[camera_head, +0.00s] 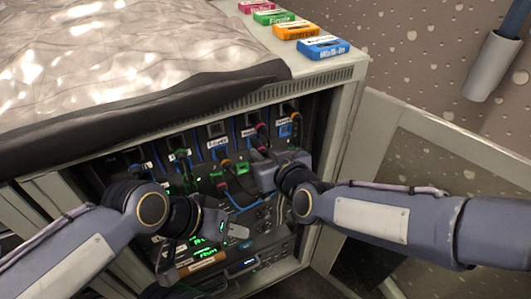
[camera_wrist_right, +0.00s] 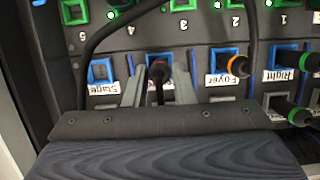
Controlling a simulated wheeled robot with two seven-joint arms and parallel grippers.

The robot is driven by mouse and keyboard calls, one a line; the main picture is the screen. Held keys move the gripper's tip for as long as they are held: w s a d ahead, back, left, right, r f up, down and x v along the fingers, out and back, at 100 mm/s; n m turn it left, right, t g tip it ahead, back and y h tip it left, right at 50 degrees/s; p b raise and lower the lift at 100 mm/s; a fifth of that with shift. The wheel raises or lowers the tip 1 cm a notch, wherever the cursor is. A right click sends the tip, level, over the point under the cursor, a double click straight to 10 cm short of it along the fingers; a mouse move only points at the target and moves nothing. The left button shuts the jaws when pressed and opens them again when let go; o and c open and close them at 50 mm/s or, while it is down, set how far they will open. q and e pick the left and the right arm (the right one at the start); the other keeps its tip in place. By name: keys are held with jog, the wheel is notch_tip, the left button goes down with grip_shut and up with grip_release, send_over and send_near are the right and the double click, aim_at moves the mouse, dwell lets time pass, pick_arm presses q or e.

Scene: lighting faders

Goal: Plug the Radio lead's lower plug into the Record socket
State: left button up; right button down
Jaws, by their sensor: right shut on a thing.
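My right gripper (camera_wrist_right: 160,88) is shut on a dark plug with a red ring (camera_wrist_right: 158,70), which stands at a socket between the Stage (camera_wrist_right: 101,72) and Foyer (camera_wrist_right: 225,60) sockets. I cannot tell how deep it sits. In the head view my right gripper (camera_head: 264,168) is at the patch panel and hides part of it. My left gripper (camera_head: 236,232) is lower, in front of the lower panel unit; its jaw opening is unclear. The label under the held plug is covered by the fingers. No Radio or Record label can be read.
An orange-ringed plug (camera_wrist_right: 238,66) is beside the held one, and a green-ringed plug (camera_wrist_right: 298,116) is at the right. A dark cable (camera_wrist_right: 95,45) crosses the panel. Coloured cartridges (camera_head: 323,48) lie on the cabinet top. The open door (camera_head: 420,150) stands at right.

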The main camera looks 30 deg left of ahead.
jog(key=shift+w, duration=0.1)
jog(key=c, duration=1.1)
grip_release()
jog(key=shift+a, duration=0.15)
